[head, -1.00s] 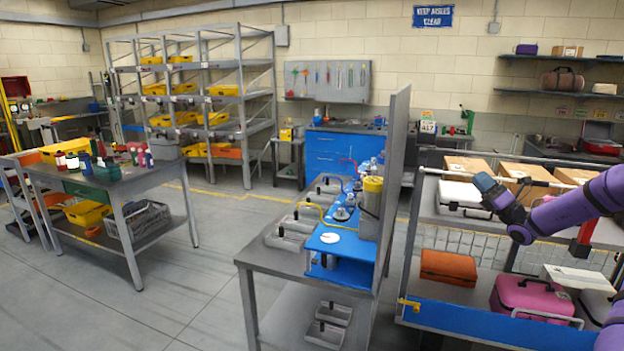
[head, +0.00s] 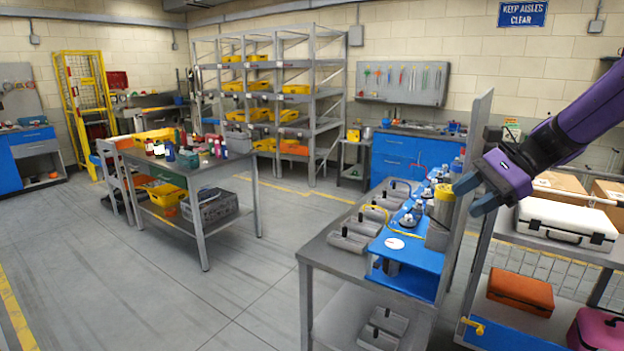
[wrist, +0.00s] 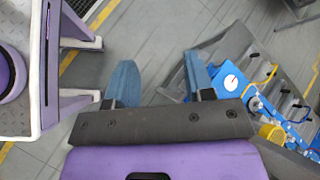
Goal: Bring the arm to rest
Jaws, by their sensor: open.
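My gripper (head: 470,193) is at the right in the head view, at the end of my purple arm.
A workbench (head: 326,258) with a blue stand (head: 410,258) and grey trays is just left of my gripper. A shelf with a white case (head: 566,224) and an orange case (head: 520,291) is at right. Open floor (head: 235,290) lies left, before another table (head: 190,180).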

